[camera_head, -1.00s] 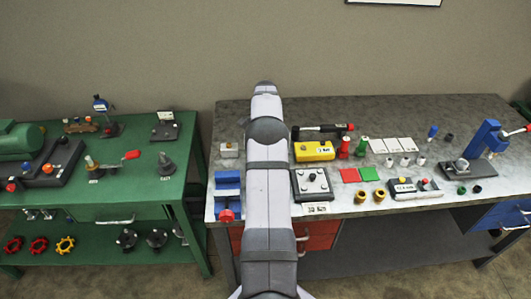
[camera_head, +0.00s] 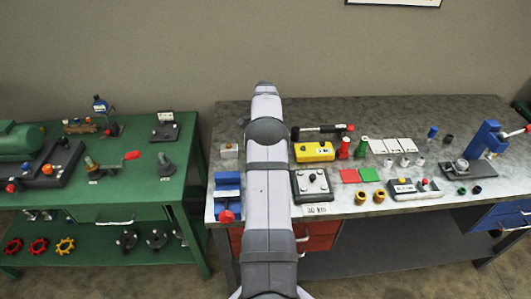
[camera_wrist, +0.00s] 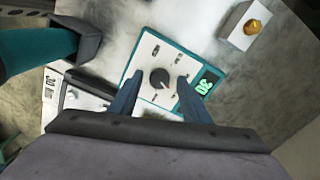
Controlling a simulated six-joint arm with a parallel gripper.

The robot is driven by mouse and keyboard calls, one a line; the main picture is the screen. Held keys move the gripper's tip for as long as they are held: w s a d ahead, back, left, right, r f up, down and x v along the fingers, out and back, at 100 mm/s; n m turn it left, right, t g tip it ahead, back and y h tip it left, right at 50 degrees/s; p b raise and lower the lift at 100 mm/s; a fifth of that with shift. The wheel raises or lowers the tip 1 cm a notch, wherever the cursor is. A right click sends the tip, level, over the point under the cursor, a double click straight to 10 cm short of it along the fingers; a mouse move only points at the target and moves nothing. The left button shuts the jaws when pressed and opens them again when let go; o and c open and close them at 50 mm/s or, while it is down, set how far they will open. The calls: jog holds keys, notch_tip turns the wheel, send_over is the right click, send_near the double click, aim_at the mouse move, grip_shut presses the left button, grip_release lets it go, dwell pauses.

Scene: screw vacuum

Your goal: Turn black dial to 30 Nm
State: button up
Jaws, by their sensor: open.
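The black dial (camera_wrist: 160,78) sits on a white panel with a teal frame (camera_wrist: 122,82) in the wrist view. A pale pointer mark shows on the dial, and small markings surround it. A dark display with green digits (camera_wrist: 205,85) is at the right of the panel; the digits are rotated and too small to read surely. My gripper (camera_wrist: 158,86) is open, with one finger on either side of the dial. I cannot tell whether the fingers touch it. In the head view my arm hides the gripper, and I cannot make out the dial.
A white box with a gold knob (camera_wrist: 252,27) stands near the panel. In the head view, a blue vise (camera_head: 228,192) is left of my arm, and a yellow box (camera_head: 314,151) and a black-edged panel (camera_head: 313,183) are close on its right.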

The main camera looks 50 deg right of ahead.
jog(key=shift+r+b, duration=0.95)
jog(key=shift+r, duration=2.75)
jog(key=shift+w+a, duration=0.1)
jog(key=shift+a, duration=0.05)
jog(key=w+a+r+n, duration=0.1)
jog(key=a+n, duration=0.5)
jog(key=a, duration=0.7)
jog(key=w+a+r+n, duration=0.15)
jog(key=a+n, duration=0.45)
jog(key=a, duration=0.7)
jog(key=s+a+f+n, duration=0.2)
jog(key=s+a+n, duration=0.4)
jog(key=s+a, duration=0.3)
jog(key=s+a+f+n, duration=0.3)
jog(key=s+a+n, duration=0.2)
jog(key=s+a, duration=0.4)
notch_tip(320, 180, down, 32)
jog(key=b, duration=3.1)
jog(key=shift+s+d+r+b, duration=0.2)
jog(key=shift+s+d+b, duration=0.1)
jog(key=shift+s+d, duration=0.15)
